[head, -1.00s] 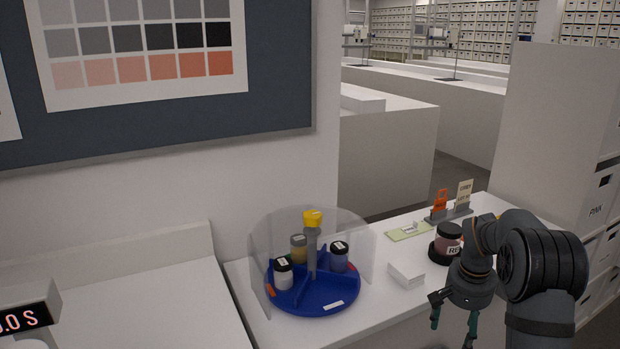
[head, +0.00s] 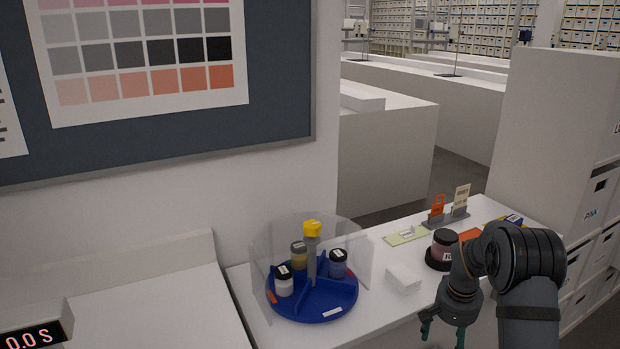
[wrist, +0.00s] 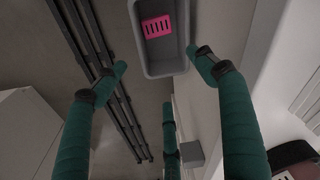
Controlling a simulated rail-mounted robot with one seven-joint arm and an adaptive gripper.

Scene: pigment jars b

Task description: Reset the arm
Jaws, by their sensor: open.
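My gripper (head: 441,328) hangs at the lower right of the head view, in front of the white counter's near edge. Its green fingers also show in the wrist view (wrist: 160,78), spread apart with nothing held between them. The wrist view looks down past the fingers to the floor and a grey bin (wrist: 165,62) holding a pink slotted piece (wrist: 157,26). My arm bends down from the right side of the head view.
A blue divided turntable (head: 312,306) with several jars and a clear shield stands on the white counter (head: 372,318). A dark-lidded jar (head: 443,246) sits on a black base close to my arm. A white block (head: 403,278), a green card (head: 406,237) and upright tags (head: 438,208) are nearby.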

